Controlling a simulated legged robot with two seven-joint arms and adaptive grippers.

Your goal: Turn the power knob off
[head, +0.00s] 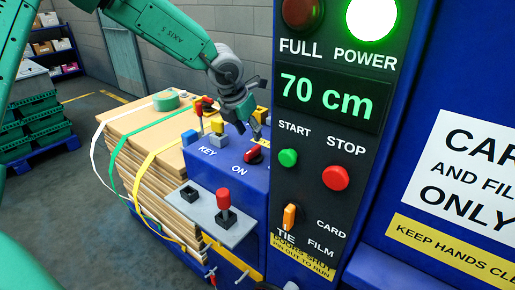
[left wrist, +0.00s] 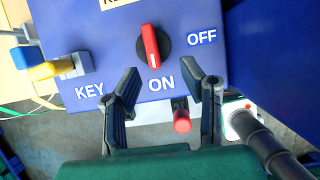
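The red power knob (head: 254,155) with a black base sits on the blue box face. In the left wrist view the knob (left wrist: 151,46) has a white stripe and stands nearly upright, its lower end toward the ON label (left wrist: 161,83). The OFF label (left wrist: 201,37) is to its right. My left gripper (head: 256,132) is just above the knob in the head view. In the left wrist view the left gripper (left wrist: 163,82) is open, its fingers spread below the knob with nothing between the tips. My right gripper is not in view.
The lit power lamp (head: 372,18) and a display reading 70 cm (head: 328,98) are on the dark panel at right. A yellow-and-blue key (left wrist: 58,68) is left of the knob. A red-topped pin (head: 223,198) stands on a grey plate. Stacked cardboard (head: 150,150) lies left.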

